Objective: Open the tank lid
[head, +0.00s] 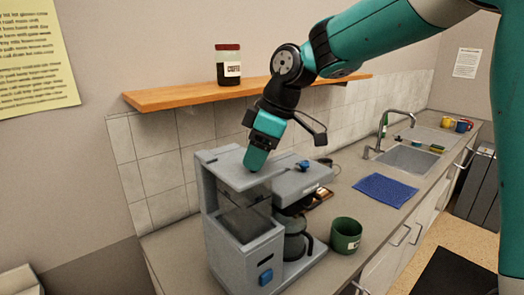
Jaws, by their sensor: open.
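A grey coffee machine (243,250) stands on the counter against the tiled wall. Its water tank (243,220) is the smoky see-through part on the left side. The grey tank lid (226,167) is at the top of that side; my gripper partly covers it, and I cannot tell whether it is raised. My gripper (256,161) points down right over the lid area. Its jaws are open with nothing seen between them; one finger hides the other. Whether the fingertips touch the lid is not clear.
A glass jug (295,240) sits in the machine, with a green mug (346,236) to its right. A wooden shelf (185,97) with a coffee jar (228,66) is behind my gripper. A blue mat (385,190) and a sink (408,158) lie farther right.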

